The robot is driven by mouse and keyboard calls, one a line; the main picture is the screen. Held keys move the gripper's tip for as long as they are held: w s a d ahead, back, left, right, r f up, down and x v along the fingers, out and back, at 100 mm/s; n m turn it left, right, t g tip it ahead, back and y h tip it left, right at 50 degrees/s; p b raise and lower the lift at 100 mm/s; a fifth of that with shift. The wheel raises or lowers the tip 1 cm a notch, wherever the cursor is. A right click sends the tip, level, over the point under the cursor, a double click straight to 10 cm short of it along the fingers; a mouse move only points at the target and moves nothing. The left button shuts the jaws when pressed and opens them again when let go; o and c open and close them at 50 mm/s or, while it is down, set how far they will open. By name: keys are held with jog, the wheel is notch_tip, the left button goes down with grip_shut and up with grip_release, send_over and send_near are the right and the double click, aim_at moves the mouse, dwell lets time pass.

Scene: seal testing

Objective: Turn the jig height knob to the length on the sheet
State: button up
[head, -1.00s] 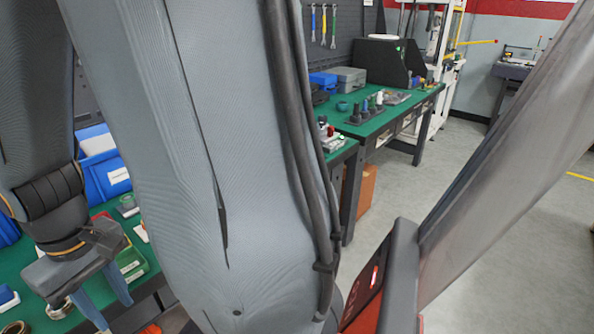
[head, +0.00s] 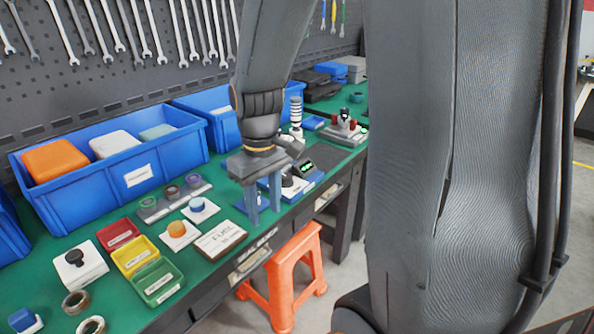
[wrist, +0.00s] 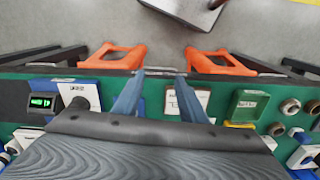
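My gripper (head: 264,217) points down over the front edge of the green bench, its two blue fingers apart and nothing between them. In the wrist view my gripper (wrist: 159,74) also shows its fingers apart. A white sheet or card with dark writing (head: 220,238) lies left of the fingers; I cannot read it surely. A black knob on a white block (head: 75,258) is at the left. I cannot tell which part is the jig height knob.
Red, yellow and green trays (head: 158,281) and orange and blue knobs on white blocks (head: 177,229) are left of my gripper. Blue bins (head: 120,180) line the back. A fixture with red parts (head: 343,128) is farther right. An orange stool (head: 283,275) stands below the bench edge.

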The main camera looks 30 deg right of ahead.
jog(key=w+d+r+n, duration=0.25)
jog(key=w+d, duration=0.35)
jog(key=w, duration=0.3)
jog(key=n, duration=0.5)
send_over(285, 176)
jog(key=shift+w+r, duration=0.1)
jog(key=shift+r, duration=0.15)
jog(key=shift+w+d, duration=0.1)
jog(key=shift+d, duration=0.1)
jog(key=shift+f, duration=0.35)
jog(key=shift+a+f+p, duration=0.1)
jog(key=shift+f+p, duration=0.3)
jog(key=shift+f, duration=3.1)
jog(key=c, duration=0.8)
